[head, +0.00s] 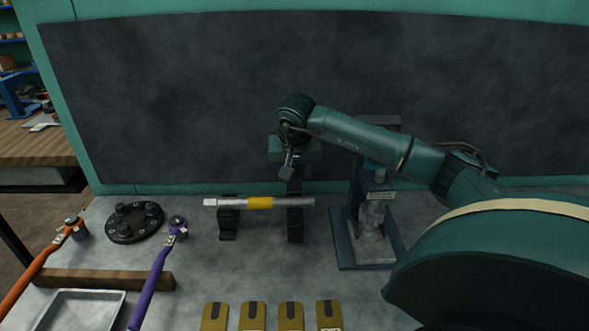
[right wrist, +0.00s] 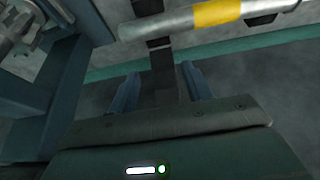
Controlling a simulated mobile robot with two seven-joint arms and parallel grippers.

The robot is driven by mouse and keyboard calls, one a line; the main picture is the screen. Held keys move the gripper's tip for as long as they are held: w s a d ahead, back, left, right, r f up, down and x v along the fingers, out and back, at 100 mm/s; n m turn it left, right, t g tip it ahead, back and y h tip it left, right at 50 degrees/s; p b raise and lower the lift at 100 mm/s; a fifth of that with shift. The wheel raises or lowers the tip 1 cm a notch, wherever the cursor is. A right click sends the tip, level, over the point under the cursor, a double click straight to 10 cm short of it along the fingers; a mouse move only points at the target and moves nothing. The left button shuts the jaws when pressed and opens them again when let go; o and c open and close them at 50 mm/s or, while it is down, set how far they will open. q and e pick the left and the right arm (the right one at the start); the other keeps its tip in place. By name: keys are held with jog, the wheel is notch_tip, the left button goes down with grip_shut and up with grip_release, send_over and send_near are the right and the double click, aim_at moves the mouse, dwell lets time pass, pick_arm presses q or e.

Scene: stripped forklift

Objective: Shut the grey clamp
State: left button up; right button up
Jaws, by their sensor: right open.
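A silver rod with a yellow band (head: 259,202) lies level across two dark supports. The dark grey clamp (head: 295,222) appears to be the right-hand support, with an upright bar rising behind the rod; its upper part is hidden by my right gripper (head: 294,170). In the right wrist view my right gripper (right wrist: 160,84) is open, its two blue fingers apart on either side of the clamp's dark bar (right wrist: 160,58). I cannot tell whether they touch it. The rod also crosses the top of that view (right wrist: 175,23). My left gripper is not in view.
A blue stand with a grey part (head: 375,225) stands close right of the clamp. A dark round flange (head: 133,222), a purple-handled tool (head: 155,280) and an orange-handled tool (head: 40,264) lie left. Several yellow-brown blocks (head: 252,317) line the front. A dark panel (head: 200,90) rises behind.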

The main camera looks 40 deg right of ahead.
jog(key=o, duration=0.4)
jog(key=v, duration=1.3)
jog(key=shift+a, duration=0.1)
